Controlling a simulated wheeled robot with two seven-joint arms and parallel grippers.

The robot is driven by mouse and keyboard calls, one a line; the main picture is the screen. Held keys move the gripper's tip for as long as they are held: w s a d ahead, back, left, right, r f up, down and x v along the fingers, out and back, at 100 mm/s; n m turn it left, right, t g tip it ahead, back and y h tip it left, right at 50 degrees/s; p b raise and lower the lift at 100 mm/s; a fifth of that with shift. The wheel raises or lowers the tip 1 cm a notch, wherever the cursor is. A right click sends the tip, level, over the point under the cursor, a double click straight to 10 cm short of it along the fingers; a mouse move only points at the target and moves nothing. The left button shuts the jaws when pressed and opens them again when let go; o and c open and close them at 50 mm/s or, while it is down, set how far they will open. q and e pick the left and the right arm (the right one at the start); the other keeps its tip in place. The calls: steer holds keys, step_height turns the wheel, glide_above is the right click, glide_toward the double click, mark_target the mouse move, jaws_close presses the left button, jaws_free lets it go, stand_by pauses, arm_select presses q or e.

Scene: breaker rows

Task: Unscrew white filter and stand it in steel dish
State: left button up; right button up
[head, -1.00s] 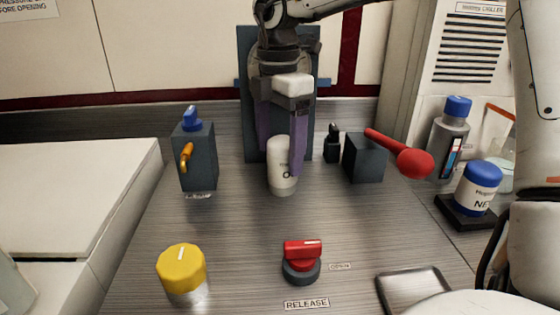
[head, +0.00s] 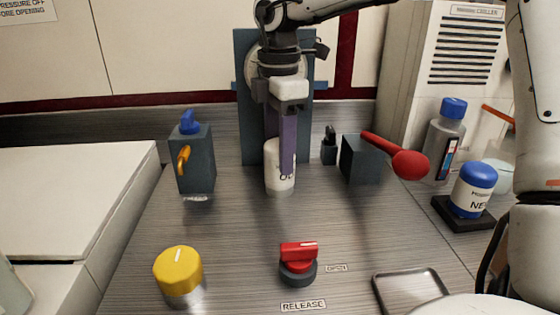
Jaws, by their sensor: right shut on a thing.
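The white filter (head: 277,186) is upright in front of a dark blue-grey back plate (head: 247,130), with dark label letters partly showing. My right gripper (head: 280,160) reaches down from above, its purple fingers shut on the filter, one finger crossing its front right side. The gripper hides the filter's top, so I cannot tell whether it is still joined to anything above. The steel dish (head: 379,293), a shallow rectangular tray, is at the lower right of the bench and looks empty where visible. My left gripper is not in view.
A block with an orange lever (head: 196,160) stands left; a dark block (head: 362,160) with a red-knobbed lever (head: 408,163) stands right. A yellow knob (head: 178,270) and red switch (head: 298,258) are in front. Bottles (head: 473,190) stand far right. The mid-bench is clear.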

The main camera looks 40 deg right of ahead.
steer(key=n+p, duration=0.1)
steer(key=n, duration=0.3)
steer(key=shift+r+n, duration=0.1)
steer(key=shift+n, duration=0.3)
steer(key=shift+s+r+n+p, duration=0.1)
steer(key=shift+s+n+p, duration=0.2)
steer(key=shift+n, duration=0.5)
steer(key=o, duration=0.4)
steer(key=shift+s+r+n, duration=0.2)
steer(key=shift+s+n, duration=0.05)
steer(key=shift+n, duration=0.65)
steer(key=shift+o, duration=0.6)
steer(key=shift+n+p, duration=0.45)
steer(key=shift+n, duration=0.35)
steer(key=n+p, duration=0.1)
steer(key=n, duration=0.4)
steer(key=shift+w, duration=0.1)
steer(key=shift+c, duration=0.7)
steer(key=n, duration=0.2)
steer(key=shift+w+n, duration=0.1)
steer(key=shift+n, duration=0.2)
steer(key=shift+c, duration=0.4)
